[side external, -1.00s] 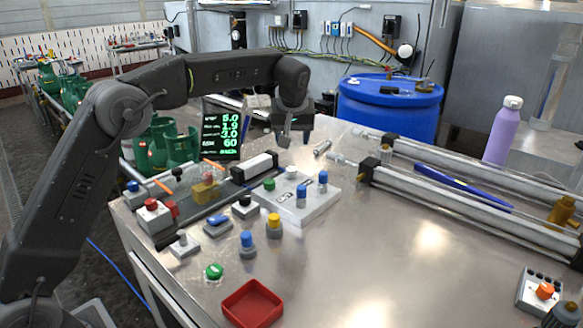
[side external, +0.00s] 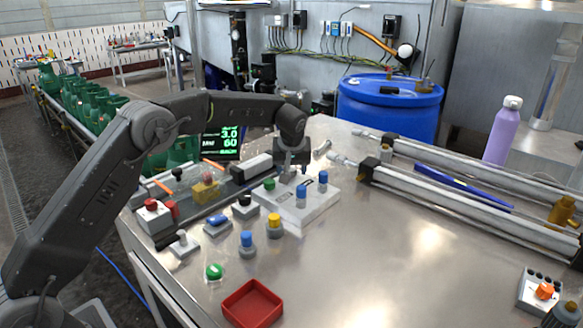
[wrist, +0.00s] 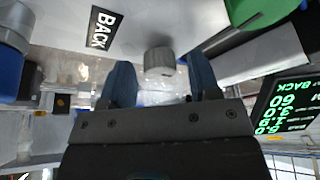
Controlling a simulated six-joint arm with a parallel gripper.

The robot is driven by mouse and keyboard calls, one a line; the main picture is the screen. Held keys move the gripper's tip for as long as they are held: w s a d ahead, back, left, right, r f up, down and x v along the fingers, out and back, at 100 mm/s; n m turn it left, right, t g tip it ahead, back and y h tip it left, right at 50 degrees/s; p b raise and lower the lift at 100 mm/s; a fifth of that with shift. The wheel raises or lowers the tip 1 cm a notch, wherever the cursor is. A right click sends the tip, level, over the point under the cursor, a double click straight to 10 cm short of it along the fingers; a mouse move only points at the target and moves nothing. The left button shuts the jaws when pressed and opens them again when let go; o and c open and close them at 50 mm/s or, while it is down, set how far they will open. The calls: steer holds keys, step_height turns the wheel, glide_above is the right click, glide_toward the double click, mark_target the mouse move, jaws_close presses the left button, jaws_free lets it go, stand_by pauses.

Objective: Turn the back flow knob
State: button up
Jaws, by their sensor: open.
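The back flow knob (wrist: 159,58) is a grey ribbed knob beside the "BACK" label (wrist: 103,29) in the wrist view. It stands on the light control panel (side external: 300,215). In the side view my gripper (side external: 290,173) is low over the panel's back part and hides most of the knob. In the wrist view my gripper (wrist: 160,66) is open, with one finger on each side of the knob. Gaps show between the fingers and the knob, and I see no contact.
A green button (side external: 269,184) and two blue-topped knobs (side external: 302,192) are close by on the panel. A readout screen (side external: 226,142) stands at the back left.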

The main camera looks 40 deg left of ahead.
steer(key=shift+c, duration=0.2)
steer(key=c, duration=0.9)
steer(key=shift+m, duration=0.3)
steer(key=m+t+h, duration=0.1)
steer(key=m, duration=0.2)
steer(key=shift+a+m, duration=0.1)
steer(key=shift+m, duration=0.2)
steer(key=shift+m+h, duration=0.8)
steer(key=shift+m, duration=0.9)
